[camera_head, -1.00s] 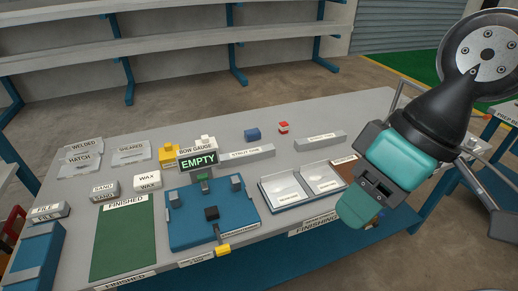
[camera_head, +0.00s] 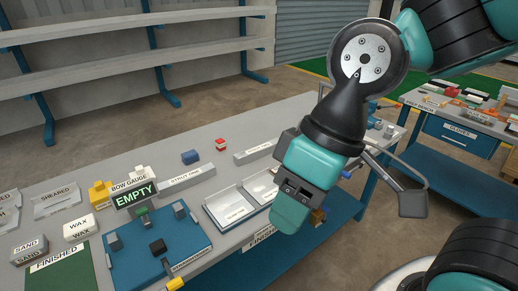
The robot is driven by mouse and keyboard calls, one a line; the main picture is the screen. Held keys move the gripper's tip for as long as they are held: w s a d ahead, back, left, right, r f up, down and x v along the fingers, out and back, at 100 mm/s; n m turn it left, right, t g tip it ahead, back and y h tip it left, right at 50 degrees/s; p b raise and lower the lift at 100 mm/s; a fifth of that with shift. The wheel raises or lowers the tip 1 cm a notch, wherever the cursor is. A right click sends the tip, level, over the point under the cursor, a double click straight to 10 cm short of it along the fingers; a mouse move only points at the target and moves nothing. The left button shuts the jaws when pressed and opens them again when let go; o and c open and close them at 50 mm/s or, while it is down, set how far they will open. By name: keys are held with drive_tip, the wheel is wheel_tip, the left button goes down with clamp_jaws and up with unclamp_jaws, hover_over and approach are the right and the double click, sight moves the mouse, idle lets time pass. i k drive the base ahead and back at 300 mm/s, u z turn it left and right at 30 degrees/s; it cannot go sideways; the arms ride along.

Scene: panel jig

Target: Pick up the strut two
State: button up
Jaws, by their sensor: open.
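A long grey bar (camera_head: 256,151) lies toward the back of the bench, left of my arm. Its label is too small to read surely, but it matches the bar labelled STRUT ONE (camera_head: 187,175), which lies to its left. My gripper (camera_head: 291,214) hangs in front of the bench's right part, pointing down. It appears nearer the camera than the bar, to its lower right, and apart from it. It is open, with nothing seen in it. My gripper and arm hide part of the bench's right side.
A white two-part tray (camera_head: 212,216) sits in front of the bars. A blue block (camera_head: 190,157) and a red-and-white block (camera_head: 220,144) lie behind them. The blue jig (camera_head: 190,240) with its EMPTY sign (camera_head: 135,195) is at left. Another bench (camera_head: 455,125) stands at right.

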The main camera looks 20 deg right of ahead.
sight(241, 159)
drive_tip(key=z, duration=0.45)
drive_tip(key=k, duration=0.5)
drive_tip(key=z, duration=1.15)
drive_tip(key=i, duration=1.3)
drive_tip(key=u, duration=0.5)
drive_tip(key=i, duration=0.55)
drive_tip(key=u, duration=1.15)
drive_tip(key=i, duration=0.45)
drive_tip(key=u, duration=0.45)
